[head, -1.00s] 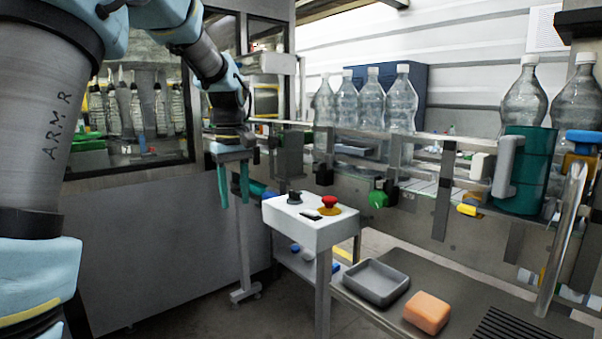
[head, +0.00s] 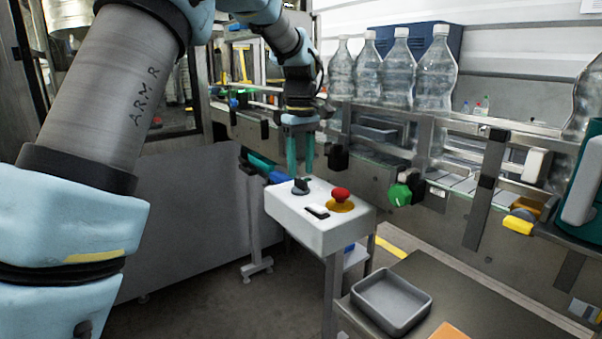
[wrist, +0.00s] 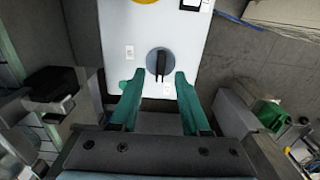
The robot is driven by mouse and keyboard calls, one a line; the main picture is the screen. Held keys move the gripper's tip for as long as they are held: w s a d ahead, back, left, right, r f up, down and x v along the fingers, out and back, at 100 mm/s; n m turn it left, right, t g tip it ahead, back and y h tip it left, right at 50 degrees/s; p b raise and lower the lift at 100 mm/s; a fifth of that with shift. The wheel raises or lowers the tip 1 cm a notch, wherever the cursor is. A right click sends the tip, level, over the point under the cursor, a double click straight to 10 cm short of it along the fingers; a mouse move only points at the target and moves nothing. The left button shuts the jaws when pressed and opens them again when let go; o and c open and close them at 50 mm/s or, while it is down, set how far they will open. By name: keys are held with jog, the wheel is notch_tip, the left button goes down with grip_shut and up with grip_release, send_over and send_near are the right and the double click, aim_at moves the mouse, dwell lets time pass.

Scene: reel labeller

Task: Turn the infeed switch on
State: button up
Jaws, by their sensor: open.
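The infeed switch (head: 301,186) is a black rotary knob on top of a white control box (head: 295,222). In the wrist view the knob (wrist: 159,65) has its bar pointing nearly straight up and down in the picture, with small white labels beside and below it. My gripper (head: 300,170) points down above the knob end of the box. Its two teal fingers are apart and empty. In the wrist view the fingertips (wrist: 158,78) lie to either side of the knob's lower edge; I cannot tell the height gap between them and the knob.
A red emergency button (head: 341,194) on a yellow base and a black rocker (head: 317,211) share the box top. The conveyor with clear bottles (head: 397,72) runs behind. A grey tray (head: 392,300) lies on a bench in front at right.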

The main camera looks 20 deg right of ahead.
aim_at(301, 179)
jog(key=shift+f, duration=1.6)
grip_shut()
